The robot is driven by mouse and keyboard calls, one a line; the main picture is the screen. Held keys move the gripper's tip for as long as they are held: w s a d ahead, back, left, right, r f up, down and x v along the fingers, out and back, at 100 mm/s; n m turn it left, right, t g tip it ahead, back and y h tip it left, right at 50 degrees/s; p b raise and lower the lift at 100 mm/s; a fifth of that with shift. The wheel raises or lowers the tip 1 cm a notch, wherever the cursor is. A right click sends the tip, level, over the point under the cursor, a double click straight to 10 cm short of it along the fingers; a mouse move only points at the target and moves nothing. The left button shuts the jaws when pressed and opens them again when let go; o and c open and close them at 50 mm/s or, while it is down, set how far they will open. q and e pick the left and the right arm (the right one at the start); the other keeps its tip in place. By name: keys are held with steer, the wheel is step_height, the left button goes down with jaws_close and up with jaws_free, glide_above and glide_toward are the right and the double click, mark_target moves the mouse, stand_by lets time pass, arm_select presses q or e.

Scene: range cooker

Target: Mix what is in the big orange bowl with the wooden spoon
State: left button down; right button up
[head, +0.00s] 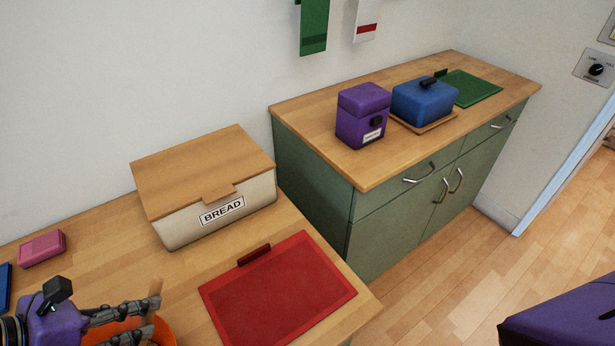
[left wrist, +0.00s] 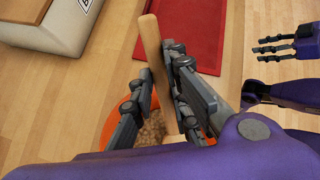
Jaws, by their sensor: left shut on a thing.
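The big orange bowl (head: 165,333) is at the bottom edge of the head view, mostly hidden behind my left gripper (head: 155,316). In the left wrist view the bowl's orange wall (left wrist: 112,125) shows, with light brown lumpy contents (left wrist: 152,130) inside. The left gripper's fingers (left wrist: 160,80) are shut on the wooden spoon (left wrist: 152,42), whose handle sticks up between them. The spoon's lower end goes down toward the contents, and its tip is hidden. My right gripper (left wrist: 262,48) shows at the right of the left wrist view, its fingers apart and empty, away from the bowl.
A red mat (head: 285,295) lies right of the bowl. A bread box (head: 215,205) stands behind, and a pink block (head: 42,248) lies at left. A green cabinet (head: 385,215) carries a purple canister (head: 362,115) and a blue dish (head: 424,103).

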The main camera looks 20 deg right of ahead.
arm_select(q)
step_height(320, 180, up, 3)
steer(key=shift+w+f+p, duration=0.1)
steer(key=shift+f+p, duration=0.1)
steer(key=shift+p, duration=0.4)
steer(key=shift+r+p, duration=0.85)
steer(key=shift+r, duration=0.8)
step_height(320, 180, up, 5)
steer(key=shift+f+p, duration=0.15)
steer(key=shift+p, duration=1)
arm_select(e)
steer(key=w+a+r+t, duration=0.1)
steer(key=w+r, duration=0.2)
steer(key=r, duration=0.2)
steer(key=shift+w+r, duration=0.2)
steer(key=shift+r, duration=0.2)
steer(key=shift+s+f, duration=0.1)
steer(key=shift+f, duration=0.05)
